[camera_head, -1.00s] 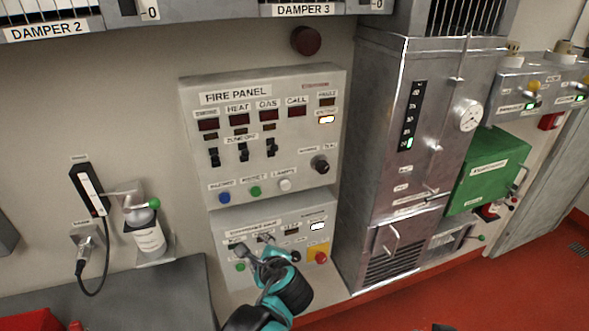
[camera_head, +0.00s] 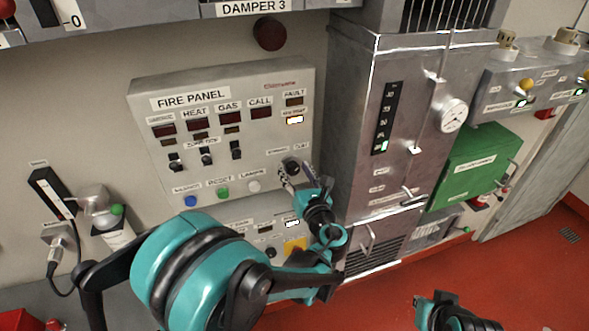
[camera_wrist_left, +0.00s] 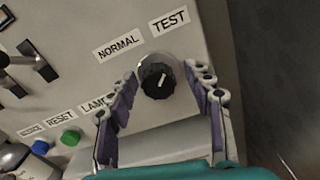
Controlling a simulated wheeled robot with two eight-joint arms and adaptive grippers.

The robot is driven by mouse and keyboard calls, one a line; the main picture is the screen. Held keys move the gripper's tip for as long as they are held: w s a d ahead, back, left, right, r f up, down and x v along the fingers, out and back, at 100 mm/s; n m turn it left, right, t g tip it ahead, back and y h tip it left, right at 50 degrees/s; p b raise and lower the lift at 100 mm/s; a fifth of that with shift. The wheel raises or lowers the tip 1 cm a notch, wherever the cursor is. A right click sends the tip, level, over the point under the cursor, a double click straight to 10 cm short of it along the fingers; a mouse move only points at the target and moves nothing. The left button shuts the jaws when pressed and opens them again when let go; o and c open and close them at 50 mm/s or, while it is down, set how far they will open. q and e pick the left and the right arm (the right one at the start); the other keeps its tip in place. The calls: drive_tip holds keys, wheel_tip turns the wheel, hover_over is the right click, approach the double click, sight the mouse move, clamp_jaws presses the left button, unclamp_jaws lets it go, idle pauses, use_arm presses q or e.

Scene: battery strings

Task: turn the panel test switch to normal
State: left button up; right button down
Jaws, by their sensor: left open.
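The grey fire panel (camera_head: 222,125) is on the wall. Its black test switch knob (camera_wrist_left: 158,80) has a white pointer mark, tilted up and slightly right, toward the TEST label (camera_wrist_left: 170,21) and away from the NORMAL label (camera_wrist_left: 118,46). My left gripper (camera_head: 292,177) is at the panel's lower right corner, where it partly covers the knob in the head view. In the left wrist view its fingers are spread, one on each side of the knob, with gaps beside it. My right gripper (camera_head: 445,308) shows only partly at the bottom edge, its jaws unclear.
Several toggle switches (camera_head: 206,156) and a row of blue, green (camera_head: 222,192) and white buttons are left of the knob. A lower control box (camera_head: 265,222) is under the panel, partly behind my arm. A metal cabinet (camera_head: 345,120) stands close on the right.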

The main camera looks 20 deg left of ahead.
use_arm(q)
drive_tip(key=shift+w+a, duration=0.15)
drive_tip(key=shift+a, duration=0.1)
drive_tip(key=c, duration=1.2)
drive_tip(key=shift+o, duration=0.2)
